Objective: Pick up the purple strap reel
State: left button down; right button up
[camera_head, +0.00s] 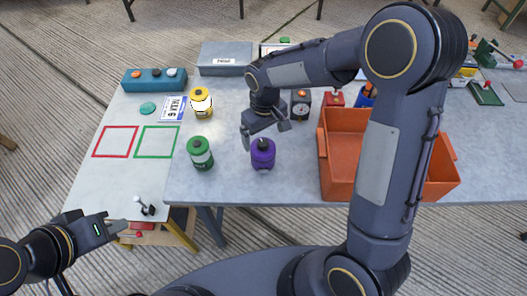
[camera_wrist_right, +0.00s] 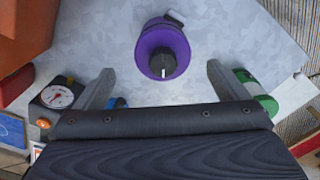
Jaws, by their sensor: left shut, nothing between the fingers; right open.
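The purple strap reel (camera_head: 263,157) stands upright on the grey table, with a dark knob on top. In the right wrist view the purple reel (camera_wrist_right: 150,38) is seen from above, ahead of and between the two fingers. My right gripper (camera_head: 265,134) is open and empty, above and just behind the reel in the head view. I see no contact between fingers and reel. My left gripper (camera_head: 121,226) is shut and empty, low at the left by the table's front edge, far from the reel.
A green reel (camera_head: 200,153) stands left of the purple one, and a yellow reel (camera_head: 201,104) behind it. An orange crate (camera_head: 341,183) is to the right, partly hidden by my right arm. A gauge (camera_head: 301,106) stands behind. Red and green outlined squares (camera_head: 157,142) mark the left side.

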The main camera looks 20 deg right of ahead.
aim_at(263, 151)
jog(key=f+p, duration=0.1)
jog(key=f, duration=0.7)
jog(key=shift+a, duration=0.2)
jog(key=shift+c, duration=0.4)
jog(key=c, duration=1.2)
jog(key=shift+r, duration=0.1)
jog(key=shift+c, duration=0.4)
jog(key=shift+r, duration=0.1)
